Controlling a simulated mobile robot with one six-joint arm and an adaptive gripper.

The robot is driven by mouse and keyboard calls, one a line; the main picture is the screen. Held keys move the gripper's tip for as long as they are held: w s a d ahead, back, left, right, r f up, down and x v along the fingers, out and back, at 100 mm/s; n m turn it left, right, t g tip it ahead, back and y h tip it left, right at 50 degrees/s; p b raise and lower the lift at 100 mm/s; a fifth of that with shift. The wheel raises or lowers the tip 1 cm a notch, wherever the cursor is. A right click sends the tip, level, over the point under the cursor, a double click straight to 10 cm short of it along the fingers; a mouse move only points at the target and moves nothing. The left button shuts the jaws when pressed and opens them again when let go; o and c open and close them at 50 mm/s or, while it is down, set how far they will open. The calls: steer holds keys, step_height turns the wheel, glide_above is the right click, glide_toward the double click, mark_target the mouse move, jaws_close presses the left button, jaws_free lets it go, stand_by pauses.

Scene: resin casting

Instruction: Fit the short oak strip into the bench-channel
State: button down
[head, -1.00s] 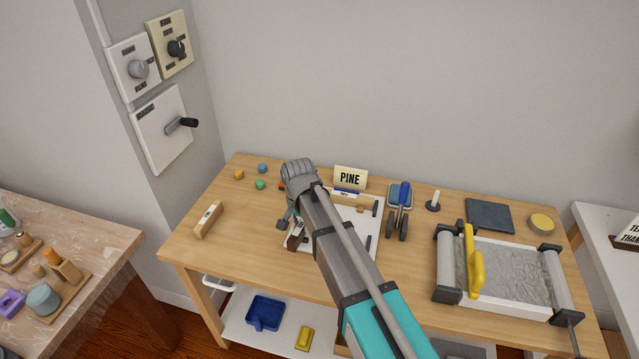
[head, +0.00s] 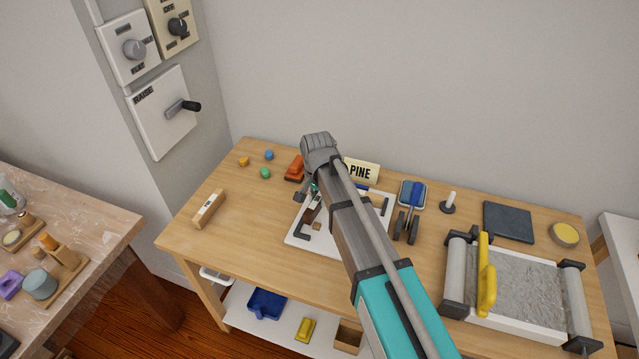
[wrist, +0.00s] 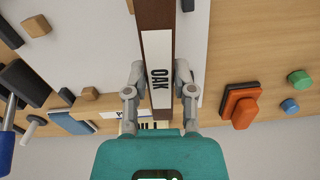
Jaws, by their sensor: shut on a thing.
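The oak strip (wrist: 155,15) is dark brown with a white label reading OAK. In the wrist view it lies between the two grey fingers of my gripper (wrist: 160,78), which is shut on it. In the head view my gripper (head: 311,189) is over the far left part of a white board (head: 349,243), and the strip's dark end (head: 311,214) shows below it. Whether the strip touches the board is not clear. My arm hides part of the board, and I cannot pick out the bench-channel for certain.
An orange-red block (head: 295,168) lies just left of my gripper, with small coloured pieces beyond. A light wooden block (head: 209,208) lies at left. A grey-filled tray (head: 525,285) with a yellow-handled tool (head: 486,280) is at right. The bench's front left is clear.

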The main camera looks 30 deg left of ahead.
mark_target(315, 202)
steer(key=shift+w, duration=0.1)
steer(key=shift+a, duration=0.1)
stand_by(0.4)
steer(key=r+p, duration=0.1)
steer(key=w+a+r+n+p, duration=0.1)
steer(key=r+p, duration=0.1)
steer(key=shift+w+a, duration=0.1)
steer(key=shift+a, duration=0.05)
stand_by(0.5)
steer(key=shift+f+b, duration=2.1)
steer(key=shift+f+b, duration=1.2)
steer(key=shift+f, duration=0.05)
stand_by(0.5)
steer(key=shift+c, duration=1.9)
jaws_free()
